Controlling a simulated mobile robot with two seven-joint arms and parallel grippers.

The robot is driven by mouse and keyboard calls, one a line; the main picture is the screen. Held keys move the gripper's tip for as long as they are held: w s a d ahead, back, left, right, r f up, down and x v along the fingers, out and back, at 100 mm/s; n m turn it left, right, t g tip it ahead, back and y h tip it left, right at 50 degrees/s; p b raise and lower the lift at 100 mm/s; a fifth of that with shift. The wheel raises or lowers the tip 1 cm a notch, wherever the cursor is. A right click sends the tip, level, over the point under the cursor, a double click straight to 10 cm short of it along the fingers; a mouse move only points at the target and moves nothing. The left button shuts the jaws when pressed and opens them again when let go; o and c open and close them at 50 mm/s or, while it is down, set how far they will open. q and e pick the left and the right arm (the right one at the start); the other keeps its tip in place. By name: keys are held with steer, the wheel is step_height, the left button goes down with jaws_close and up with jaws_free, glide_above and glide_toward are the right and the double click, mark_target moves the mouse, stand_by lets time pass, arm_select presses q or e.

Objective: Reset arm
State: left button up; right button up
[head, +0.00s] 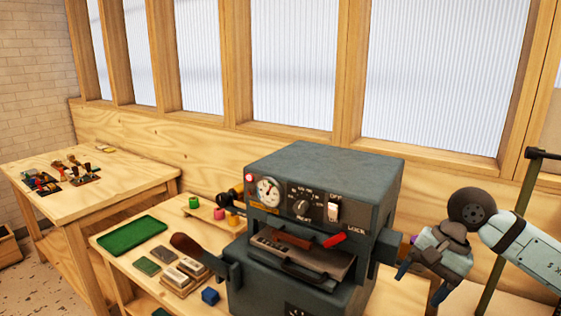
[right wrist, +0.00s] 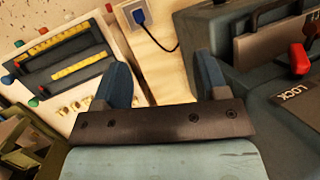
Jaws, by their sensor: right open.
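My right gripper (head: 421,283) hangs to the right of the grey machine (head: 300,200), fingers pointing down. It is open and empty, apart from the machine. In the right wrist view the blue fingers of this gripper (right wrist: 163,72) are spread, with bare wood and a dark cable beyond them. The machine has a gauge, a knob, a switch, a red lever (head: 334,240) and a LOCK label. Its opening holds a metal tray. My left gripper is not in view.
A second table (head: 120,178) holds tools. The right wrist view shows a rack with yellow strips (right wrist: 65,58) and a wall plug (right wrist: 140,17).

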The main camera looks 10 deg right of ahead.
steer(key=s+a+f+m+t+y+p, duration=0.1)
steer(key=s+a+m+t+y+p, duration=0.2)
steer(key=a+m+y, duration=1.3)
step_height(320, 180, down, 12)
steer(key=s+d+m+t+h+p, duration=0.1)
steer(key=m+t+h, duration=0.55)
steer(key=m, duration=0.85)
steer(key=d+m+t+h+p, duration=0.15)
steer(key=m+t+h, duration=0.5)
steer(key=m, duration=0.75)
arm_select(q)
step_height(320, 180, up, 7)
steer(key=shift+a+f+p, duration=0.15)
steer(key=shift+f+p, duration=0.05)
steer(key=shift+p, duration=0.2)
arm_select(e)
steer(key=s+d+f+m+g+h, duration=0.1)
steer(key=s+f+m+g+h, duration=0.3)
steer(key=s+f+m, duration=0.9)
step_height(320, 180, down, 3)
steer(key=shift+s+d+f+m+g+h, duration=0.1)
steer(key=shift+s+d+m+g+h, duration=0.15)
steer(key=shift+m+g, duration=0.5)
